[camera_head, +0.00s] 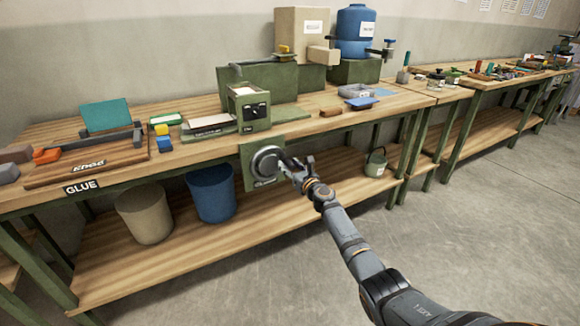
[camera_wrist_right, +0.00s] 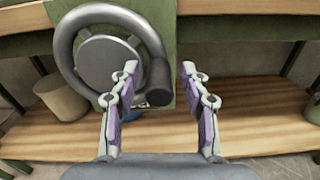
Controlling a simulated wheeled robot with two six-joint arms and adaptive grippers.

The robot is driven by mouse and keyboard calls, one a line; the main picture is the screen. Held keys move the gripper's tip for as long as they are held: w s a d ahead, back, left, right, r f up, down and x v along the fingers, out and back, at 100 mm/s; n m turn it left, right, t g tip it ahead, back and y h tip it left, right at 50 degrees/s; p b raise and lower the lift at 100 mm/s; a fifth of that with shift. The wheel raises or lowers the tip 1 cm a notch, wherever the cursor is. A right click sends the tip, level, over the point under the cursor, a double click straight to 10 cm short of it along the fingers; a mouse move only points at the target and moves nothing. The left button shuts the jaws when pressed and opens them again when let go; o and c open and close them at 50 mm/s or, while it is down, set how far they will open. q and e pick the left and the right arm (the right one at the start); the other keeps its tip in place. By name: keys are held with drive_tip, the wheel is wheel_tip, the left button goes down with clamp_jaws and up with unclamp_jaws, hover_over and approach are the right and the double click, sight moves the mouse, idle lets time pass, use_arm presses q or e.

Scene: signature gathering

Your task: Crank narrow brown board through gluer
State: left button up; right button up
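The green gluer (camera_head: 248,106) stands at the front of the bench, with a dark dial on its face. Its round grey handwheel (camera_head: 266,162) is on a green plate at the bench's front edge. In the right wrist view the handwheel (camera_wrist_right: 64,45) fills the upper left, with a dark knob (camera_wrist_right: 159,82) on its right side. My right gripper (camera_head: 294,165) is at the wheel's right side, open, with the knob showing between its fingertips (camera_wrist_right: 160,72). A light flat piece (camera_head: 208,122) lies at the gluer's left side. I cannot pick out the narrow brown board for certain. My left gripper is out of view.
A small brown block (camera_head: 331,111) lies right of the gluer. A beige bin (camera_head: 145,214) and a blue bin (camera_head: 212,193) stand on the lower shelf. The floor at right is clear.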

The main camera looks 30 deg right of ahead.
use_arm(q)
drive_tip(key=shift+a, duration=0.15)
use_arm(e)
drive_tip(key=s, duration=1.2)
drive_tip(key=shift+d, duration=0.2)
drive_tip(key=shift+f, duration=0.1)
